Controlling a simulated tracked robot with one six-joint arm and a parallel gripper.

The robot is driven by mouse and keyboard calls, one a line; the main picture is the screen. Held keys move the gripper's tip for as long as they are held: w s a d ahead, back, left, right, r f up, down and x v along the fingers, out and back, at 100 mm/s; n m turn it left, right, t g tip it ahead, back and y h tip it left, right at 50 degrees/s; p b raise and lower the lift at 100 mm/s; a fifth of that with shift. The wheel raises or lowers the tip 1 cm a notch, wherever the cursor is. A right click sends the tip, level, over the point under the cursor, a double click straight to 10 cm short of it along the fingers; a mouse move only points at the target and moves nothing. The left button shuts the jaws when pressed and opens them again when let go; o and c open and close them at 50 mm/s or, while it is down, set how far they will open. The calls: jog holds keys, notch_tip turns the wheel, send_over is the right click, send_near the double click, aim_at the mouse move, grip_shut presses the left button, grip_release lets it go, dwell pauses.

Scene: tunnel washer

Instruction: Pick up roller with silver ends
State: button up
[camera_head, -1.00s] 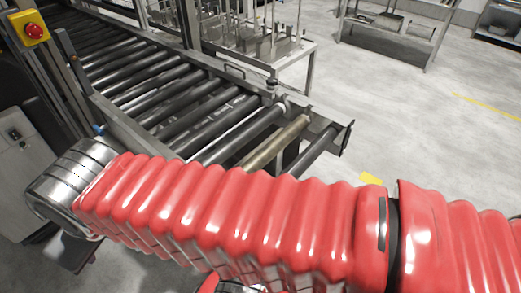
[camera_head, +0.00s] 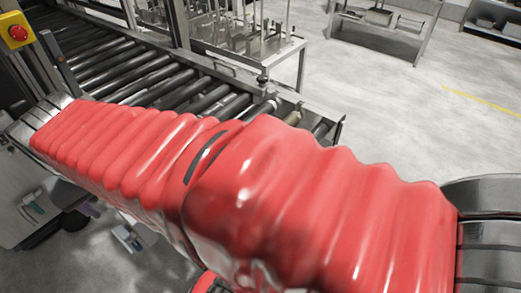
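A roller conveyor (camera_head: 215,68) runs from the upper left towards the middle, with several dark grey rollers (camera_head: 150,82) lying side by side in its metal frame. Near its end, a lighter roller end (camera_head: 266,105) and a short piece of a brass-coloured roller (camera_head: 293,117) show just above my red-sleeved arm. The rest of both is hidden behind the arm. I cannot tell which roller is the one with silver ends. My gripper is not in view.
A yellow box with a red button (camera_head: 18,32) stands at the upper left. A metal rack (camera_head: 285,50) stands behind the conveyor, and a metal table (camera_head: 385,30) is further back. The grey floor (camera_head: 400,110) to the right is clear. Small unclear items (camera_head: 127,238) lie at the lower left.

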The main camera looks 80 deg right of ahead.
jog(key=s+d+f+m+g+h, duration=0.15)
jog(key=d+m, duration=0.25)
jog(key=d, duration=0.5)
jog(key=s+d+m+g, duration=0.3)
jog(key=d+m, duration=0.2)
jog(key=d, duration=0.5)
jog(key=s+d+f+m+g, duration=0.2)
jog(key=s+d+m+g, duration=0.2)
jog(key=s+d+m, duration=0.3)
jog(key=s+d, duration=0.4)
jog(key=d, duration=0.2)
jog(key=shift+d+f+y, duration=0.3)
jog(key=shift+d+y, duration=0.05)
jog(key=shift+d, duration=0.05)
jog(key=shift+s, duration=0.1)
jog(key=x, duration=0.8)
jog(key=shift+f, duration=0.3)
